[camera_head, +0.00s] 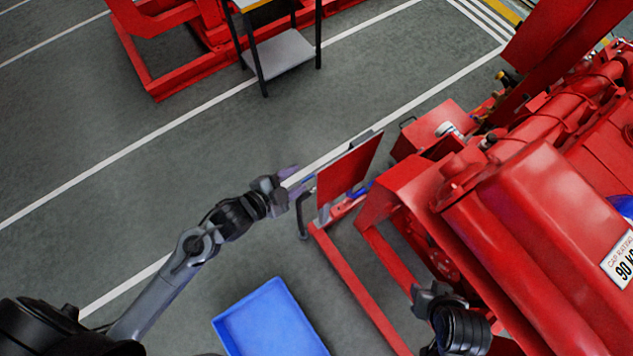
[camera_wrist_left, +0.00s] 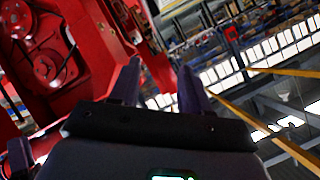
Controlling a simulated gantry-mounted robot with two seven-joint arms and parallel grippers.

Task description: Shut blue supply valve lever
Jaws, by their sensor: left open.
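My left gripper (camera_head: 291,179) is open and empty in the head view, just left of an upright red panel (camera_head: 350,172) on the pumpset. Its two fingers stand apart in the left wrist view (camera_wrist_left: 160,88).
The red pumpset (camera_head: 540,210) fills the right side. A blue tray (camera_head: 268,322) lies on the floor below the left arm. A dark-legged stand (camera_head: 280,52) and another red frame (camera_head: 150,70) are at the back. The grey floor on the left is clear.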

